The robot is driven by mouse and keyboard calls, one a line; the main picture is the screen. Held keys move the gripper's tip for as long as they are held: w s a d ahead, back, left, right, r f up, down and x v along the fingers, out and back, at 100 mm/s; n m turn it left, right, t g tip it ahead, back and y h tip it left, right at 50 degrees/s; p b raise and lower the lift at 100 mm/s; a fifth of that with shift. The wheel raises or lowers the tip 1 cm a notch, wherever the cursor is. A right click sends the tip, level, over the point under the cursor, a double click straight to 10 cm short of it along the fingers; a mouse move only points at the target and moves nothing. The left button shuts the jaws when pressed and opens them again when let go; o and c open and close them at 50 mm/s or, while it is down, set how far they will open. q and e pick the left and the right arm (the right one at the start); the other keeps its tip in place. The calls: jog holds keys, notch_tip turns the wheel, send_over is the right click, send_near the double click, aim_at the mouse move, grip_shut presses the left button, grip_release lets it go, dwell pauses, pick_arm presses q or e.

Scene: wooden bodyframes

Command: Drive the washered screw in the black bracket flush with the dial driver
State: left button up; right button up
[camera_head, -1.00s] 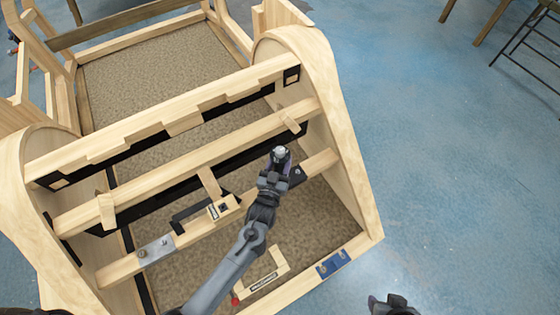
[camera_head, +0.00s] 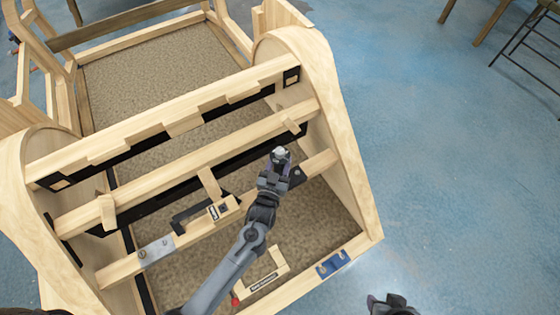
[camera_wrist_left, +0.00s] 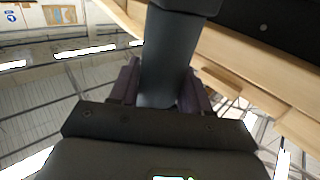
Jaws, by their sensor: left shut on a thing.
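My left gripper (camera_head: 274,172) is over the right part of the wooden rail in the head view. It is shut on a dark grey driver (camera_head: 280,154), whose light rounded top shows above the fingers. In the left wrist view the driver (camera_wrist_left: 166,55) is a thick dark cylinder between the purple-grey fingers (camera_wrist_left: 160,92). A small black bracket (camera_head: 297,177) sits on the rail just right of the gripper and is partly covered by it. The washered screw and the driver tip are hidden. My right gripper (camera_head: 390,303) is low at the bottom edge, away from the frame.
The wooden bodyframe (camera_head: 345,150) has curved side panels and several cross rails. A metal plate (camera_head: 156,249), a black handle-like piece (camera_head: 190,212) and a blue part (camera_head: 333,264) are fixed to it.

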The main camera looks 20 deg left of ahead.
aim_at(278, 155)
pick_arm(q)
jog(key=shift+r+p, duration=1.65)
jog(key=shift+r, duration=0.6)
jog(key=shift+r+p, duration=1.2)
jog(key=shift+r, duration=0.1)
